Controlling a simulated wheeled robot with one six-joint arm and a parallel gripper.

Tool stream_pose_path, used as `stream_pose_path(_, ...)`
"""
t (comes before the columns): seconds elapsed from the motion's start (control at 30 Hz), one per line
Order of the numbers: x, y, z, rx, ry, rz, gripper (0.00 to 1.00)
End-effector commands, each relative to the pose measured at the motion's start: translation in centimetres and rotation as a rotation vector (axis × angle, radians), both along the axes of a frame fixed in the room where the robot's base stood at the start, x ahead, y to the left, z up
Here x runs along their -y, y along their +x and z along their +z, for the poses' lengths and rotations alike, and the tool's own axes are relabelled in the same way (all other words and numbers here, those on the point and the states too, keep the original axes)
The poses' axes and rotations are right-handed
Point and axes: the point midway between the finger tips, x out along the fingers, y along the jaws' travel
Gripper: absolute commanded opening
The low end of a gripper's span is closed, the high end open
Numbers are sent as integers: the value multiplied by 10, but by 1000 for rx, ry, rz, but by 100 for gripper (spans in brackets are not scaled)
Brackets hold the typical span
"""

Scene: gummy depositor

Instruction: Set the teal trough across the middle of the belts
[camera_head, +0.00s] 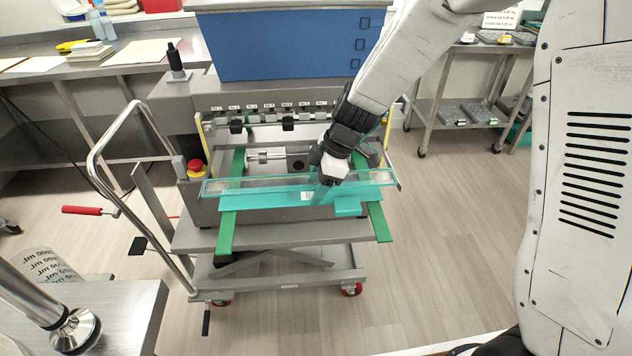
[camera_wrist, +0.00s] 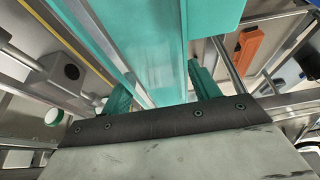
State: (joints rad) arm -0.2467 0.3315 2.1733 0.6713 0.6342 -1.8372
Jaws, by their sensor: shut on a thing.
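The long teal trough (camera_head: 270,200) lies crosswise over the two green belts, left belt (camera_head: 229,215) and right belt (camera_head: 378,222), in the head view. Its ends reach past both belts, and it looks roughly level. I cannot tell whether it touches the belts or hangs just above them. My gripper (camera_head: 324,190) comes down on the trough right of its middle and is shut on it. In the wrist view the trough (camera_wrist: 135,45) runs away from between the fingers of my gripper (camera_wrist: 162,92). The fingers hide part of the trough's wall.
The depositor with its blue hopper (camera_head: 285,45) stands right behind the trough. A red emergency button (camera_head: 195,165) sits close to the trough's left end. The wheeled cart (camera_head: 275,238) carries the belts. Open floor (camera_head: 440,260) lies to the right.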

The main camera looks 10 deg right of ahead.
Motion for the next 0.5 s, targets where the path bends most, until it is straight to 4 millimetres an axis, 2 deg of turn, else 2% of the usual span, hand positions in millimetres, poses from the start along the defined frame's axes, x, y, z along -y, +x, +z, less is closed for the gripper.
stream_pose_path(0.07,0,0,-2,0,0,-1,28)
stream_pose_path(0.1,0,0,-2,0,0,-1,70)
stream_pose_path(0.17,0,0,-1,0,0,0,86)
stream_pose_path(0.5,1,0,2,1,0,0,87)
